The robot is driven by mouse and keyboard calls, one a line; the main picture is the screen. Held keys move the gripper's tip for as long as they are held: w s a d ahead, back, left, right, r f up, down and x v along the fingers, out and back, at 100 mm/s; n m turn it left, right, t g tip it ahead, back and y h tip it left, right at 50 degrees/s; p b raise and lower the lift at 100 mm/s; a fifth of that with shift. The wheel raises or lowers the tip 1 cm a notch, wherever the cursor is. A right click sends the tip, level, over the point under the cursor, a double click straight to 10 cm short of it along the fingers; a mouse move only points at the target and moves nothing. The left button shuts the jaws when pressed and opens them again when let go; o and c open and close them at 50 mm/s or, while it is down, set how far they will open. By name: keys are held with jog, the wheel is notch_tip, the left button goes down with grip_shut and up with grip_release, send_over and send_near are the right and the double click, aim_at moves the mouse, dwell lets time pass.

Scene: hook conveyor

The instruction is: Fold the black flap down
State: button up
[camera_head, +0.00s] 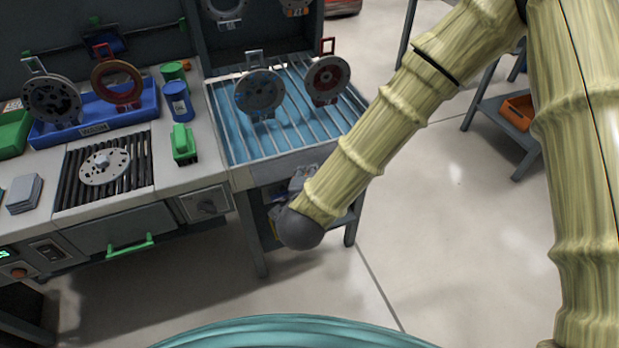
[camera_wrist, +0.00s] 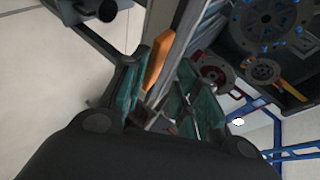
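I cannot clearly single out a black flap. A dark grey front panel (camera_head: 118,230) with a green handle (camera_head: 130,245) hangs upright below the black-slatted grill, left of my arm in the head view. My gripper (camera_head: 302,182) is mostly hidden behind the end of my arm, low by the front of the blue slatted basin. In the wrist view my gripper (camera_wrist: 164,62) shows its green-padded fingers apart. An orange piece (camera_wrist: 158,58) shows in the gap between them, and I cannot tell whether it touches a finger.
The blue slatted basin (camera_head: 236,136) holds two upright round discs. Left of it are a blue tray (camera_head: 92,132) with discs, a blue cup (camera_head: 178,100), a green brush (camera_head: 184,143) and a switch box (camera_head: 206,205). Open floor (camera_head: 460,240) lies to the right.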

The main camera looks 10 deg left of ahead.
jog(key=v, duration=1.1)
jog(key=shift+s, duration=0.25)
jog(key=shift+r, duration=0.1)
